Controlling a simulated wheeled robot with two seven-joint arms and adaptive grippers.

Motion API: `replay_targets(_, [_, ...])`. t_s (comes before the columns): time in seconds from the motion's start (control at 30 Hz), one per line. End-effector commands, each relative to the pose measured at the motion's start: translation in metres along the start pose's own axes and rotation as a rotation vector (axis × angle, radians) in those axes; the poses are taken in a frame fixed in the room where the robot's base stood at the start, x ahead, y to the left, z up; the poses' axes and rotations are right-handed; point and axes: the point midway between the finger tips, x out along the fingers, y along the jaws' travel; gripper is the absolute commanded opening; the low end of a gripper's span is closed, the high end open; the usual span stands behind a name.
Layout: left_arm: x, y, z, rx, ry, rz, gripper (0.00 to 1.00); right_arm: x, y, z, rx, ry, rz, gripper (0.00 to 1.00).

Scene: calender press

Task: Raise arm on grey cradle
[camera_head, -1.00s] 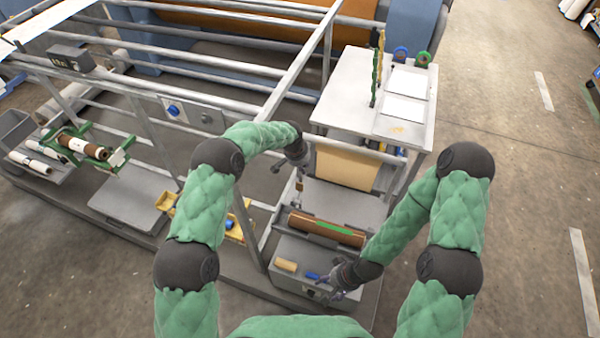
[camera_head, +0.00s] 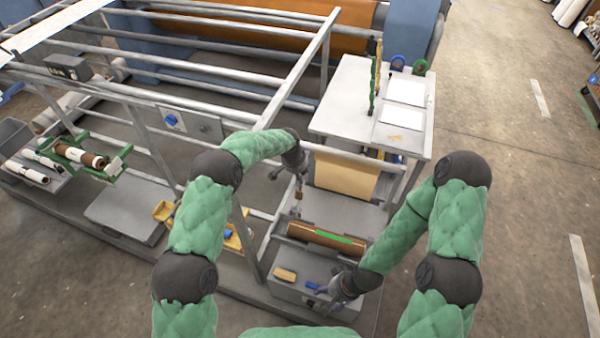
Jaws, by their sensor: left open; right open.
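The grey cradle (camera_head: 322,222) stands at the lower middle, with a brown roll (camera_head: 300,231) lying across it that carries a green strip (camera_head: 333,238). A small arm (camera_head: 298,196) with a brown block rises at the cradle's left end; it is small and its exact tilt is hard to tell. My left gripper (camera_head: 288,174) is open near the top of this arm; I cannot tell whether they touch. My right gripper (camera_head: 325,295) is open at the front of the cradle's base, close to a blue piece (camera_head: 312,285).
A tan block (camera_head: 285,274) lies on the base front. A white table (camera_head: 350,100) with papers and colored rings stands behind. Metal rails (camera_head: 300,65) and a post (camera_head: 243,240) crowd the left. A green cradle (camera_head: 110,163) holds another roll far left.

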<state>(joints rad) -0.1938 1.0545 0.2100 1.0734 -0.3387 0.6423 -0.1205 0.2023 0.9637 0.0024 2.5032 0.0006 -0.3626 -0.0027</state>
Motion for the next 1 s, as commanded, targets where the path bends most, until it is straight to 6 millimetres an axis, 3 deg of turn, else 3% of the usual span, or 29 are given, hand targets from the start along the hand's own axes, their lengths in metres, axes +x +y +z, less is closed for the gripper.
replay_targets(0.27, [-0.021, 0.0, 0.0, 0.0, 0.001, 0.001, 0.42, 0.0, 0.0, 0.0, 0.0, 0.0, 0.0, 0.67])
replay_targets(0.7, [-0.101, -0.003, 0.0, -0.001, 0.002, 0.0, 0.42, 0.0, 0.0, 0.0, 0.0, 0.0, 0.0, 0.67])
replay_targets(1.0, [-0.119, -0.004, 0.001, -0.002, 0.0, 0.001, 0.42, 0.0, 0.0, 0.0, 0.0, 0.0, 0.0, 0.67])
